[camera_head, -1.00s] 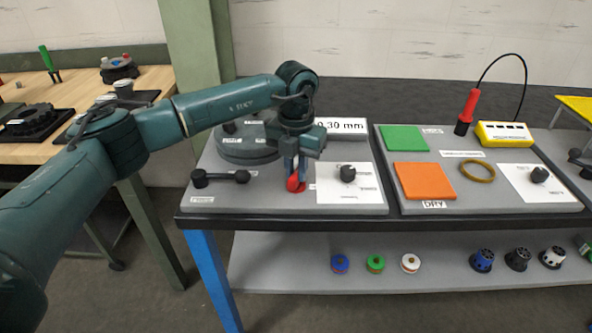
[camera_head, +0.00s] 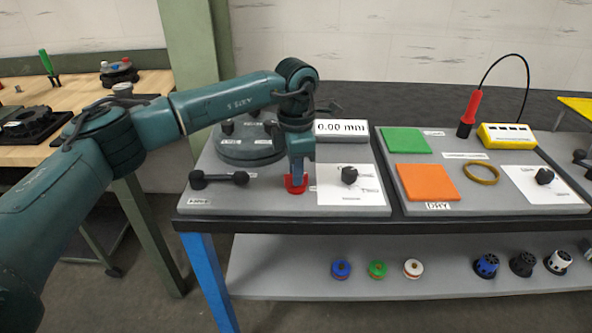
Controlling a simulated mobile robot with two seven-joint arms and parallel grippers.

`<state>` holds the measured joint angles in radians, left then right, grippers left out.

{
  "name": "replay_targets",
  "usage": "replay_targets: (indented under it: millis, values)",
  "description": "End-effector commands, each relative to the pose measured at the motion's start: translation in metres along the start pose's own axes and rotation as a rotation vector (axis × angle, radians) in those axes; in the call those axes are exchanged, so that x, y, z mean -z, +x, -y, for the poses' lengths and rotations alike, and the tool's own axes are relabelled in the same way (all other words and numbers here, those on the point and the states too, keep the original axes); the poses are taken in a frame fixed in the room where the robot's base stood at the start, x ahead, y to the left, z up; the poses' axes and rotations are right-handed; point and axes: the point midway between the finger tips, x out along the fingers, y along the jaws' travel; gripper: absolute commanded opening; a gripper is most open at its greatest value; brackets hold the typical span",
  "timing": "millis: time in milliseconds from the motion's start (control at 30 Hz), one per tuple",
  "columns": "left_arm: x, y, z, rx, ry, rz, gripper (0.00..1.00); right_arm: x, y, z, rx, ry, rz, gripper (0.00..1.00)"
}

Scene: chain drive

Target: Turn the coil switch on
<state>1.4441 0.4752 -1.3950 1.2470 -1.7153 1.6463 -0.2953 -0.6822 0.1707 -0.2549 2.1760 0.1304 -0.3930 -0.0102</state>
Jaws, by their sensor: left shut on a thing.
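My left gripper (camera_head: 297,172) points straight down at the left grey panel. It is shut on a small red part (camera_head: 296,185), and its fingers hide much of that part. A black knob (camera_head: 350,175) sits on a white card (camera_head: 348,196) just right of the gripper. Another black knob (camera_head: 544,176) sits on a white card on the right panel. The labels are too small to read, so I cannot tell which control is the coil switch. My right gripper is not in view.
A black lever with ball ends (camera_head: 219,179) lies left of the gripper. Behind it are a round grey disc (camera_head: 248,152) and a display (camera_head: 341,128) reading 0.00 mm. Green (camera_head: 404,139) and orange (camera_head: 428,182) pads lie on the right panel.

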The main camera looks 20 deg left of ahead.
Motion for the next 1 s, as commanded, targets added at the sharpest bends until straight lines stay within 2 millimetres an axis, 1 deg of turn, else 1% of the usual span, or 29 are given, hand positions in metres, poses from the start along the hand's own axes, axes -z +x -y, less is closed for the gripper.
replay_targets:
  millis: [200, 400, 633, 1000]
  values:
    - [-0.0005, -0.0009, -0.0004, -0.002, 0.139, 0.003, 0.0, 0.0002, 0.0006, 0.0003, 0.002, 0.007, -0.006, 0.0]
    - [-0.0006, -0.0011, -0.0004, -0.002, 0.216, 0.003, 0.0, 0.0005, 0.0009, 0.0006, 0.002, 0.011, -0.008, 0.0]
    - [-0.0007, -0.0013, -0.0004, -0.002, 0.253, 0.003, 0.0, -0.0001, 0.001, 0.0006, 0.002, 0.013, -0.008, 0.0]
    - [-0.0008, -0.0014, -0.0003, -0.003, 0.257, 0.004, 0.0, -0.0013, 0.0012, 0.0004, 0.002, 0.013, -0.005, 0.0]
